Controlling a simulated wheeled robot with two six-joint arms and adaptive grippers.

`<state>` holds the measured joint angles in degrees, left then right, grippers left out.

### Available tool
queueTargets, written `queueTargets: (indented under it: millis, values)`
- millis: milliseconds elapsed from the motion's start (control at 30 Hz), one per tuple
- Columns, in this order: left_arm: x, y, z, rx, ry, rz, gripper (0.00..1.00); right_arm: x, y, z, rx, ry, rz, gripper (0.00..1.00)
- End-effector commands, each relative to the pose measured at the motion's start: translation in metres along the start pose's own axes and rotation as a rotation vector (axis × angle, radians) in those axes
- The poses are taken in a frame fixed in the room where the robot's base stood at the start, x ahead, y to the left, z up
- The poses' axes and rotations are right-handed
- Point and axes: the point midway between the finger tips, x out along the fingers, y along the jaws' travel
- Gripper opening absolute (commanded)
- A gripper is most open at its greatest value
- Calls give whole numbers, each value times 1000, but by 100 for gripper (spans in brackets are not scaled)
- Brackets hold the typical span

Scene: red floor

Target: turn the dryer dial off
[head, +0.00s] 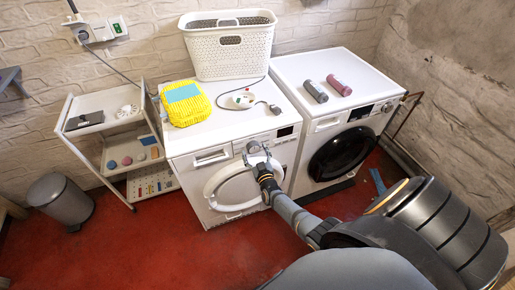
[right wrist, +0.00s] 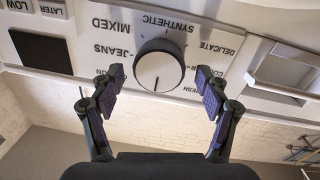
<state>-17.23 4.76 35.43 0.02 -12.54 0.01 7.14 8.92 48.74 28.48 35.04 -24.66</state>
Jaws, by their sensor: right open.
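The dial (right wrist: 160,66) is a round knob with a white face, a dark rim and a black mark pointing down in the right wrist view. Printed labels around it, such as MIXED, SYNTHETIC and DELICATE, appear upside down. In the head view the dial (head: 253,146) is on the front panel of the left white machine (head: 223,133). My right gripper (head: 258,158) is in front of that panel, just below the dial. In the right wrist view its open fingers (right wrist: 159,78) are on either side of the dial, with visible gaps. My left gripper is not in view.
A second white machine (head: 320,70) stands to the right with two cylinders on top. A white basket (head: 230,52), a yellow item (head: 185,108) and a cable lie on the left machine. A shelf cart (head: 88,122) and a bin (head: 61,198) stand left. Red floor is open in front.

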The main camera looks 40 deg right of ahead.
Motion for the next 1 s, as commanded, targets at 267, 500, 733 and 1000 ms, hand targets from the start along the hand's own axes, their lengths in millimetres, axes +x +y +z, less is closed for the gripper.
queueTargets:
  millis: [267,500,733,1000]
  values:
    - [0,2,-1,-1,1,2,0,-64,-1,2,1,-5,-2,76]
    - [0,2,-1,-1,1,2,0,-106,0,1,0,-4,-1,76]
    - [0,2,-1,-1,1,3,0,-115,0,1,0,-2,-1,76]
    - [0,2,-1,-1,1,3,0,-115,0,1,0,-3,-1,76]
